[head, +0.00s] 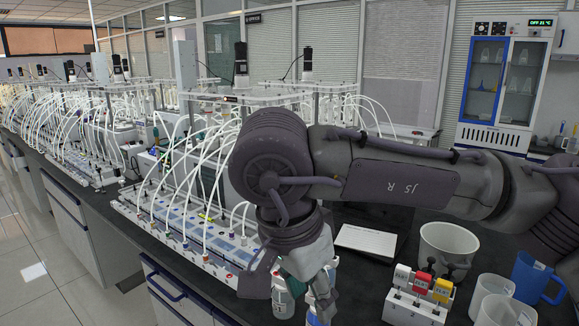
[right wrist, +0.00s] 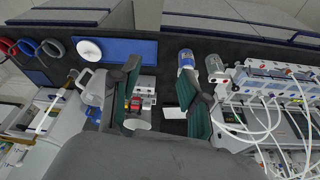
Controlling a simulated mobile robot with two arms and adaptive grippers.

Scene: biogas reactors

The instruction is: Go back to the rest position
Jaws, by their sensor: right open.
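My right arm comes in from the right in the head view and reaches across the bench. My right gripper (head: 296,288) points down over the front of the bench, beside two capped bottles (head: 283,303). In the right wrist view its two green-padded fingers (right wrist: 160,65) stand wide apart. I see nothing held between them. The bottles also show in the right wrist view (right wrist: 214,66), close to the right finger; I cannot tell whether they touch it. The fingers partly hide the bench there. My left gripper is not in view.
A reactor row (head: 190,235) with looping white tubes fills the bench's left. A blue tray (right wrist: 120,47) lies near the bench edge.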

